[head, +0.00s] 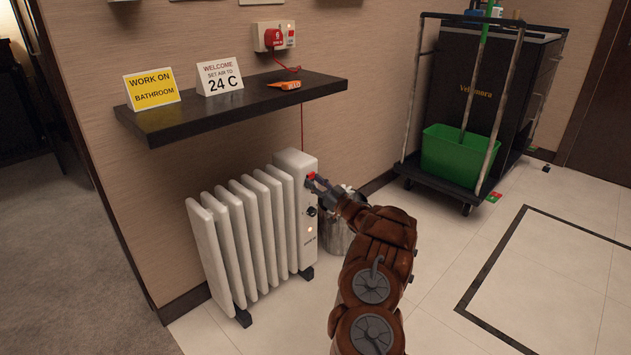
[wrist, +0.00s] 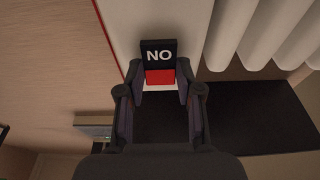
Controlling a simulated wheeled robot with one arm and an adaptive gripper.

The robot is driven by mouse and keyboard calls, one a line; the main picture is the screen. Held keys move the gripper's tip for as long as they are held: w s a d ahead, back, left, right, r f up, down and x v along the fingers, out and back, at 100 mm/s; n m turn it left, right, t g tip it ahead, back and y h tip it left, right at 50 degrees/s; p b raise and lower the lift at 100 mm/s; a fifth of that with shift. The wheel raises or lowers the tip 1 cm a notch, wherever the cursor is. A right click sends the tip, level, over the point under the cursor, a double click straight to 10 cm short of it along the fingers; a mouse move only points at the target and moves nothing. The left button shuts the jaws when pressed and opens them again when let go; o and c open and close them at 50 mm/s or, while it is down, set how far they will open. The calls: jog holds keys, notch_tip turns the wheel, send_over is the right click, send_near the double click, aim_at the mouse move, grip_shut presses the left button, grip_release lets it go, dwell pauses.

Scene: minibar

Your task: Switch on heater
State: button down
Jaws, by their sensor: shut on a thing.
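The white oil heater (head: 262,225) stands on the floor against the wall, with its control end facing right. A red switch (head: 311,177) sits high on that end, with a dark knob (head: 312,211) and a small lit spot (head: 310,230) below. My gripper (head: 319,183) is at the switch. In the wrist view, its two fingers (wrist: 159,82) are closed in on both sides of the black-and-red switch (wrist: 159,60). The lettering there reads "NO". The fingers partly hide the switch in the head view, and its exact tilt is unclear.
A black shelf (head: 235,106) with signs and an orange tool (head: 285,86) is above the heater. A red cord runs near the red wall unit (head: 273,38). A metal bin (head: 340,236) stands behind my arm. A cart with a green bucket (head: 455,158) is at right.

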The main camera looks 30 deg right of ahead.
jog(key=shift+r, duration=0.1)
dwell(0.4)
jog(key=c, duration=0.8)
grip_release()
jog(key=shift+o, duration=0.2)
jog(key=v, duration=1.2)
jog(key=shift+f, duration=0.3)
